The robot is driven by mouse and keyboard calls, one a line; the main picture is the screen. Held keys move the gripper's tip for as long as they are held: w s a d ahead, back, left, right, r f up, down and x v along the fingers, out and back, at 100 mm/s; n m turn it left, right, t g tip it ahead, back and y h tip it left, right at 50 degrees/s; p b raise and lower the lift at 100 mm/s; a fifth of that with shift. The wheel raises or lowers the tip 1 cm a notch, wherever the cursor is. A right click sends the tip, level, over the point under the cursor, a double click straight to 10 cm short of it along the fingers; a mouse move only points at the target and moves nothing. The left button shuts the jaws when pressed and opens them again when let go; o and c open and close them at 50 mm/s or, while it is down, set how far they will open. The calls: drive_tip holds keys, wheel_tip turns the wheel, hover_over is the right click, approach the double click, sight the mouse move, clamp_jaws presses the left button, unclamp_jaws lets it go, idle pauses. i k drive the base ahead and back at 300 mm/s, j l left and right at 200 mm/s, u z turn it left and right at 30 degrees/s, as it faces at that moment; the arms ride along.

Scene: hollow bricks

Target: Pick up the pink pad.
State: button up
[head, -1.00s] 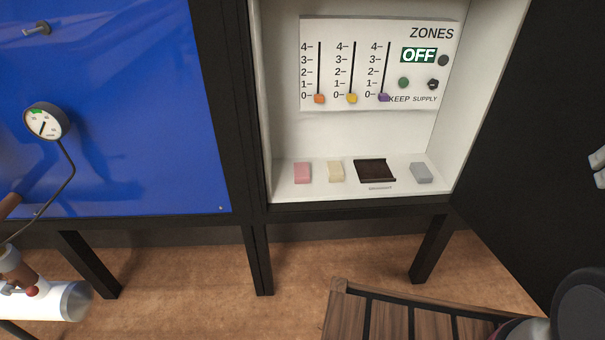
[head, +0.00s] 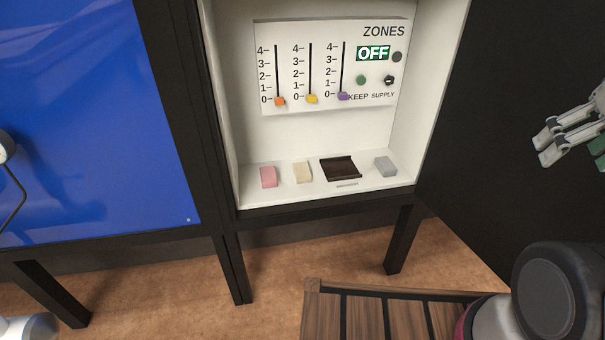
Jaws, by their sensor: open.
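The pink pad (head: 268,177) is a small block on the white shelf of the cabinet, at the shelf's left end. My gripper (head: 543,152) is at the right edge of the head view, in front of the dark side panel. Its fingers point left and stand apart with nothing seen between them. It is well to the right of the pink pad and not touching it. Part of the gripper and the arm behind it are cut off by the picture's edge.
A cream pad (head: 302,172), a dark tray (head: 341,169) and a grey pad (head: 385,166) share the shelf. A white ZONES panel (head: 330,65) with sliders hangs above. A slatted wooden surface (head: 375,315) stands below, in front of the cabinet. A blue board (head: 90,110) is at left.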

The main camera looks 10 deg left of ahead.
sight(268, 176)
drive_tip(key=j+z, duration=0.25)
drive_tip(key=j, duration=0.4)
drive_tip(key=j+z, duration=0.3)
drive_tip(key=j, duration=0.4)
drive_tip(key=k+j+z, duration=0.15)
drive_tip(key=j, duration=0.15)
drive_tip(key=k+j+z, duration=0.2)
drive_tip(key=j, duration=0.15)
drive_tip(key=j+z, duration=0.15)
drive_tip(key=j, duration=0.15)
